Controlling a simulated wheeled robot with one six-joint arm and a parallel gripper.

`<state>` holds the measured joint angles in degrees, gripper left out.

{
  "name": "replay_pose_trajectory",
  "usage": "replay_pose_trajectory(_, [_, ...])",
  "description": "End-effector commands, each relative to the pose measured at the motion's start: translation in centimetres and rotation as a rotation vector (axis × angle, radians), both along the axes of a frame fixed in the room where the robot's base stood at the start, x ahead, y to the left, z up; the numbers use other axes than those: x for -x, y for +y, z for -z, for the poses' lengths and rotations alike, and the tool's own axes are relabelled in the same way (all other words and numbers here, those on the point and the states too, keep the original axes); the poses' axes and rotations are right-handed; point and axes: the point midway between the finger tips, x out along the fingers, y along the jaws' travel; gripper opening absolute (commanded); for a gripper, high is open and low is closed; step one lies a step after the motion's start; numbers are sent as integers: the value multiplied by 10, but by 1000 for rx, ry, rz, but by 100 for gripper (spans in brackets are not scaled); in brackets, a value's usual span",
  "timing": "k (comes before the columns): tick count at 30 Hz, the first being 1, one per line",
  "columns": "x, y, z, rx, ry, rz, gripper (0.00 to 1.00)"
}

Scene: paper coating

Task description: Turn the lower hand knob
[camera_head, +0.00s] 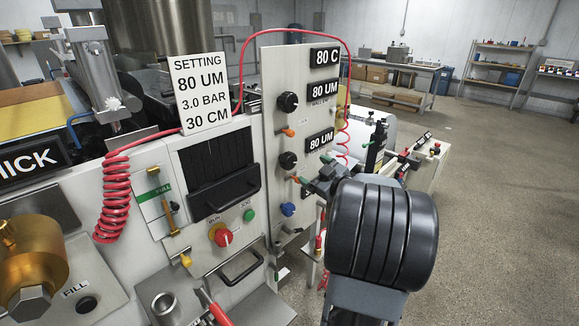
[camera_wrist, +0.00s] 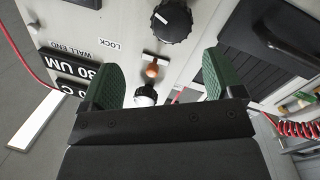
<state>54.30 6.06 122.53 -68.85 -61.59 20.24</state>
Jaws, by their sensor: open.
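The lower hand knob (camera_head: 288,161) is a black round knob on the pale upright panel, below a similar upper knob (camera_head: 288,102). In the wrist view, which looks turned over, the lower knob (camera_wrist: 171,22) appears near the top edge, beyond my fingertips. My gripper (camera_wrist: 160,76) is open, with two green ridged fingers apart and nothing gripped. An orange lever (camera_wrist: 151,70) shows between the fingers, with a partly hidden, bright-capped knob behind the palm edge. In the head view, my dark wrist covers much of the gripper, right of the panel.
A second orange lever (camera_head: 297,180) and a blue knob (camera_head: 288,209) sit below the lower knob. Number plates line the panel's right side. A red coiled hose (camera_head: 115,195) hangs at left. Open floor (camera_head: 490,200) lies to the right.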

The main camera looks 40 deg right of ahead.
Motion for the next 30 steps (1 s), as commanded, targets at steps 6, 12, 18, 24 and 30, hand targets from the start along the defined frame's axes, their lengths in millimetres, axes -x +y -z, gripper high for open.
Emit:
replay_pose_trajectory(6, [22, -9, 12, -27, -37, -132, 86])
replay_pose_trajectory(12, [9, -5, 13, -34, -45, -168, 86])
replay_pose_trajectory(18, [-29, 3, 13, -35, -45, -168, 86])
replay_pose_trajectory(24, [-66, 8, 13, -34, -47, -165, 86])
replay_pose_trajectory(30, [-92, 13, 13, -34, -45, -164, 86])
